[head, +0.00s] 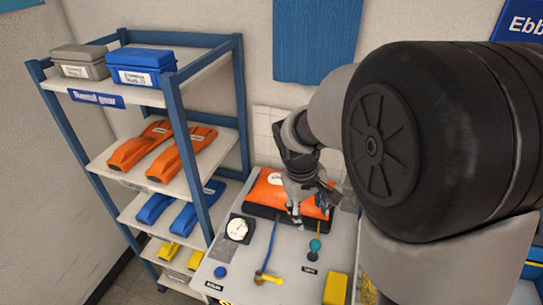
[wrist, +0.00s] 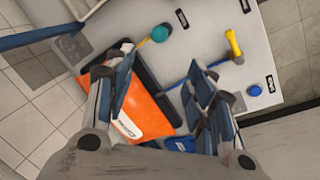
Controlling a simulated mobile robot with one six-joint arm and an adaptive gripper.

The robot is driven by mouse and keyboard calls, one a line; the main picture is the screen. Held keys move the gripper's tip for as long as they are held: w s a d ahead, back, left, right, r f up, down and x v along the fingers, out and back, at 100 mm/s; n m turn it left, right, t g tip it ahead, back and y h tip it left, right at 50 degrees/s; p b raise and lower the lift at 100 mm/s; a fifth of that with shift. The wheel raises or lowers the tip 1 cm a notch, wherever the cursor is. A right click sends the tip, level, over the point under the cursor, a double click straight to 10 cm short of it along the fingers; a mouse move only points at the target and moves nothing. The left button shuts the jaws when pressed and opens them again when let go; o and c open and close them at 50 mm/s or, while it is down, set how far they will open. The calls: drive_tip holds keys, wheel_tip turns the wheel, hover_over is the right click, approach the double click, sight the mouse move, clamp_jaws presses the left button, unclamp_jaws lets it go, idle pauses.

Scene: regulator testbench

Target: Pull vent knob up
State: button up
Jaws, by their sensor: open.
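The bench top carries a teal round knob (head: 315,245) at the right and a blue round knob (head: 220,271) at the front left. Each has a small label nearby, too small to read, so I cannot tell which is the vent knob. In the wrist view the teal knob (wrist: 160,33) is at the top centre and the blue knob (wrist: 254,90) at the right. My gripper (head: 297,212) is open and empty above the orange unit at the back of the bench, apart from both knobs. Its spread fingers (wrist: 165,98) show in the wrist view.
The orange unit (head: 268,190) lies in a dark tray. A yellow-handled valve (head: 268,278) on a blue hose stands between the knobs, with a gauge (head: 239,229) behind. A yellow block (head: 335,289) is at the front right. A blue-framed shelf (head: 193,155) stands left.

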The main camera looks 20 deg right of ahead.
sight(315, 243)
drive_tip(key=b+x, duration=0.5)
drive_tip(key=x, duration=1.2)
drive_tip(key=shift+s+d+f+b, duration=0.15)
drive_tip(key=shift+d+f+b, duration=0.05)
drive_tip(key=shift+f+b, duration=0.15)
clamp_jaws()
